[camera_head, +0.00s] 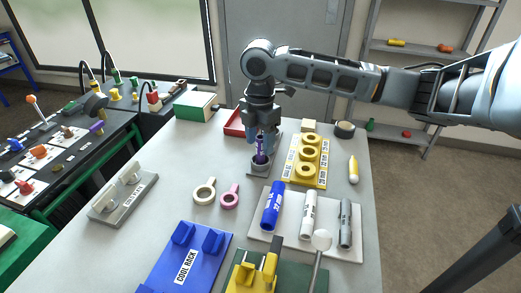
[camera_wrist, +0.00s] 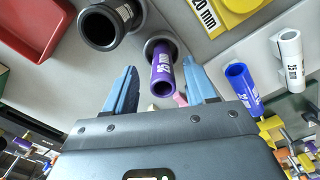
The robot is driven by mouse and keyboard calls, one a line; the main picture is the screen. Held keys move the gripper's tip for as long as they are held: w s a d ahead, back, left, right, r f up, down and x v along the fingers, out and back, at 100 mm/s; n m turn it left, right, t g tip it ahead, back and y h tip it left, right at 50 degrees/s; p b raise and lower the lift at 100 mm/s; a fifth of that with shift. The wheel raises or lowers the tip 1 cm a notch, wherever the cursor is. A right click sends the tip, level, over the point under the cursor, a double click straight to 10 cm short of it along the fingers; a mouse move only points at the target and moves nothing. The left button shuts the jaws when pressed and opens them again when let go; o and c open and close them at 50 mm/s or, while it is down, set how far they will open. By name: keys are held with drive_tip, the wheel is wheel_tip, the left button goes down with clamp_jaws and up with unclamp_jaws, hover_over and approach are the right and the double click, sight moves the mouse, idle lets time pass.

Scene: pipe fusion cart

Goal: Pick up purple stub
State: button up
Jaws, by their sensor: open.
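The purple stub (camera_head: 260,148) stands upright in a grey holder (camera_head: 259,172) near the back middle of the table. In the wrist view the purple stub (camera_wrist: 162,75) shows white print and an open end facing the camera. My gripper (camera_head: 261,138) points down over the stub from above. Its two blue fingers are open, one on each side of the stub, and the wrist view shows visible space beside it (camera_wrist: 160,68). I cannot tell how far down the stub the fingertips reach.
A dark grey ring socket (camera_wrist: 100,28) is close beside the stub. A yellow block with rings (camera_head: 306,160) stands to the right, a red tray (camera_head: 234,124) behind left. A white board (camera_head: 285,236) with blue, white and grey tubes lies in front. Two loose rings (camera_head: 204,192) lie front left.

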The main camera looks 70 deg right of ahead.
sight(260, 149)
drive_tip(key=shift+s+a+f, duration=0.1)
drive_tip(key=shift+f, duration=1.55)
clamp_jaws()
